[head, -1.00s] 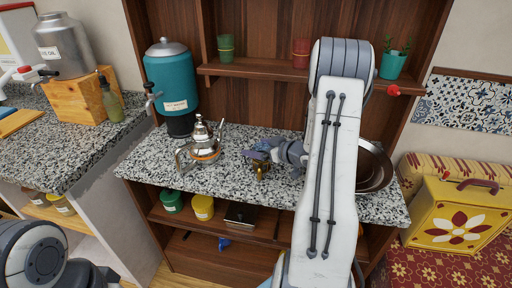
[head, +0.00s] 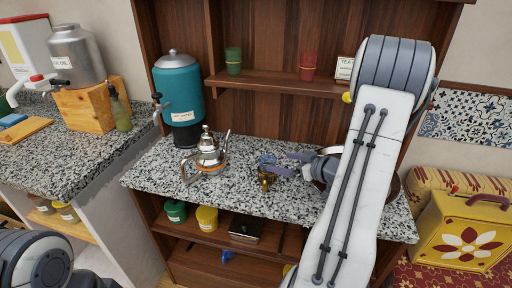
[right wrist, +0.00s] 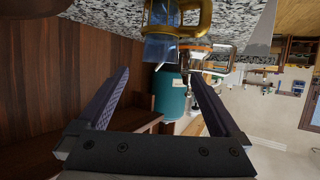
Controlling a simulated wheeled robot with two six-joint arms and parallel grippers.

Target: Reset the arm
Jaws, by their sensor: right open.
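My right gripper (head: 286,163) is open and empty just above the granite counter, its fingers pointing left. A small brass-handled glass (head: 265,180) with a blue part stands on the counter just left of the fingertips and seems apart from them. In the right wrist view, the two dark fingers (right wrist: 158,82) are spread wide with nothing gripped between them, and the brass-handled glass (right wrist: 172,22) shows beyond them at the top. My right arm covers much of the counter's right end. My left gripper is out of view; only part of my left arm shows at lower left.
A silver teapot (head: 207,155) stands left of the glass, and a teal dispenser (head: 180,95) behind it. A metal tray is partly hidden behind my right arm. A shelf above holds a green cup (head: 233,62) and a red cup (head: 308,67). The counter's front left is clear.

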